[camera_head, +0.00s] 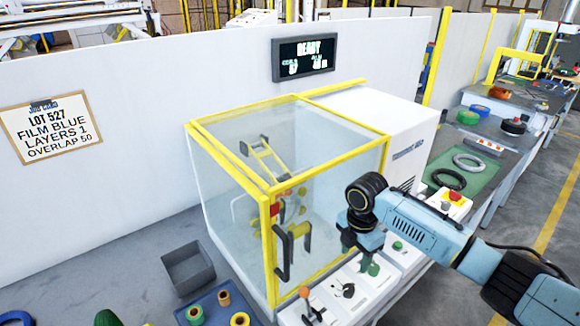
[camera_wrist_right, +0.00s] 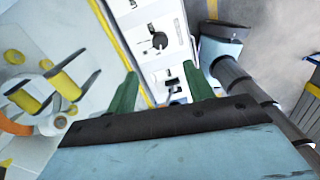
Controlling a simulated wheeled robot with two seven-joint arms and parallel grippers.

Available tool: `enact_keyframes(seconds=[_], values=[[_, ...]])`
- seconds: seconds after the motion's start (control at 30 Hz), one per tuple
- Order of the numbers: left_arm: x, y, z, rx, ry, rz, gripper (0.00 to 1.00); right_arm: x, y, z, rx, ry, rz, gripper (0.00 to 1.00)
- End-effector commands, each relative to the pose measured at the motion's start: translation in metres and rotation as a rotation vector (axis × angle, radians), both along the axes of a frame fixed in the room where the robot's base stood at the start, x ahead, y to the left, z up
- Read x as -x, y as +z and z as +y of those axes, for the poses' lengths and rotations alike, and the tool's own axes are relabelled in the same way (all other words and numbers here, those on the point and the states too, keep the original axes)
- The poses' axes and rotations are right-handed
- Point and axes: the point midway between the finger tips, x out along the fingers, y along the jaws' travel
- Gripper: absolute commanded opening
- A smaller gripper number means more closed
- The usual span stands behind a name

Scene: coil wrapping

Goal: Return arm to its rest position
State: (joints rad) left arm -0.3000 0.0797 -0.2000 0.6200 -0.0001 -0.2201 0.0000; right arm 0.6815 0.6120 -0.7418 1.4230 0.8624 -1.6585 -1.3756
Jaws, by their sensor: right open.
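My right arm reaches in from the lower right in the head view. My right gripper (camera_head: 370,268) points down over the white control panel (camera_head: 352,289) in front of the wrapping machine. Its green fingers also show in the wrist view (camera_wrist_right: 162,90); they are apart with nothing between them. The panel's black knob (camera_wrist_right: 160,41) shows beyond the fingers, and the gripper's contact with the panel cannot be made out. The machine's clear guard (camera_head: 236,170) has a yellow frame and a black handle (camera_head: 283,252). My left gripper is not in view.
A grey bin (camera_head: 188,268) and a blue tray (camera_head: 210,308) with spools stand at lower left. An orange-tipped lever (camera_head: 305,293) rises from the panel. A bench at right holds a green mat (camera_head: 480,178) with a black and a grey coil. The display (camera_head: 303,57) reads READY.

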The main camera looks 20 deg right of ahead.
Motion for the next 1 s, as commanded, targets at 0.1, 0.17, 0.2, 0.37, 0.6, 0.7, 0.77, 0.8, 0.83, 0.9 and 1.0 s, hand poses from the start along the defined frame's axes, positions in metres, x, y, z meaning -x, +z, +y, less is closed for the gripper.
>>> enact_keyframes(seconds=[0.1,0.17,0.2,0.37,0.6,0.7,0.77,0.8,0.83,0.9,1.0], values=[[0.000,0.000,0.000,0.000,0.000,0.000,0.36,0.005,-0.005,0.007,-0.006,-0.008,-0.002,0.52],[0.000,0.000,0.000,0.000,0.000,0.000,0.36,0.014,-0.013,0.019,-0.015,-0.028,-0.005,0.52],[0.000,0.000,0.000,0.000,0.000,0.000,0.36,0.021,-0.020,0.029,-0.025,-0.049,-0.010,0.52],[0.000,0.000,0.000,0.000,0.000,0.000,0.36,0.068,-0.045,0.080,-0.091,-0.220,-0.045,0.52],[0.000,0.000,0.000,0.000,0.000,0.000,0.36,0.142,-0.053,0.124,-0.212,-0.644,-0.103,0.52],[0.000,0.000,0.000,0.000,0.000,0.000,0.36,0.170,-0.048,0.126,-0.250,-0.859,-0.121,0.52],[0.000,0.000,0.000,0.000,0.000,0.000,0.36,0.185,-0.044,0.123,-0.264,-0.980,-0.133,0.52],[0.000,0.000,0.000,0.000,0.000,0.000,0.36,0.193,-0.042,0.120,-0.271,-1.052,-0.140,0.52],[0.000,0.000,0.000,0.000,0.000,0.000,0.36,0.199,-0.040,0.118,-0.275,-1.101,-0.145,0.52],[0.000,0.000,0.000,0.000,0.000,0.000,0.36,0.210,-0.035,0.112,-0.279,-1.204,-0.157,0.52],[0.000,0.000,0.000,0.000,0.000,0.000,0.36,0.225,-0.030,0.103,-0.282,-1.331,-0.173,0.52]])
